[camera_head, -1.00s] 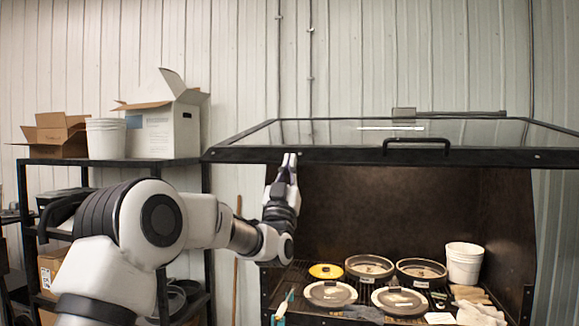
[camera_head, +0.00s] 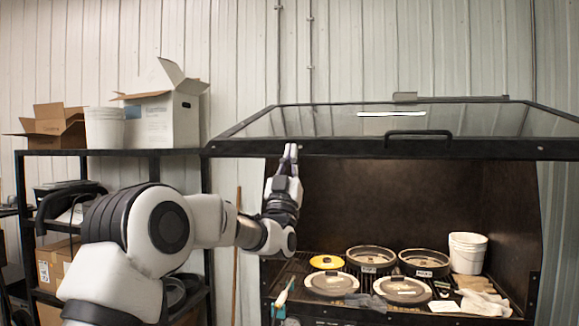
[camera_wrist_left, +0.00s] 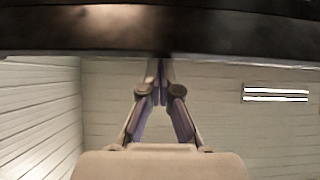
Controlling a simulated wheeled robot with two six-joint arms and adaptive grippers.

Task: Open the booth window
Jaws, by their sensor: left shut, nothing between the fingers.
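The booth window (camera_head: 330,124) is a glass pane in a black frame, raised and tilted above the dark booth (camera_head: 395,205). Its black handle (camera_head: 417,133) is on the front bar, right of my gripper. My left gripper (camera_head: 291,146) is shut and empty, pointing up, with its fingertips at the underside of the window's front bar. In the left wrist view the dark bar (camera_wrist_left: 160,35) crosses the top, and the closed fingertips (camera_wrist_left: 161,62) meet its lower edge; I cannot tell whether they press on it. My right gripper is not in view.
Inside the booth, several round discs (camera_head: 331,283), a stack of white buckets (camera_head: 467,252) and cloths (camera_head: 484,302) rest on a grate. A black shelf (camera_head: 110,152) with boxes (camera_head: 170,110) stands at left behind my arm.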

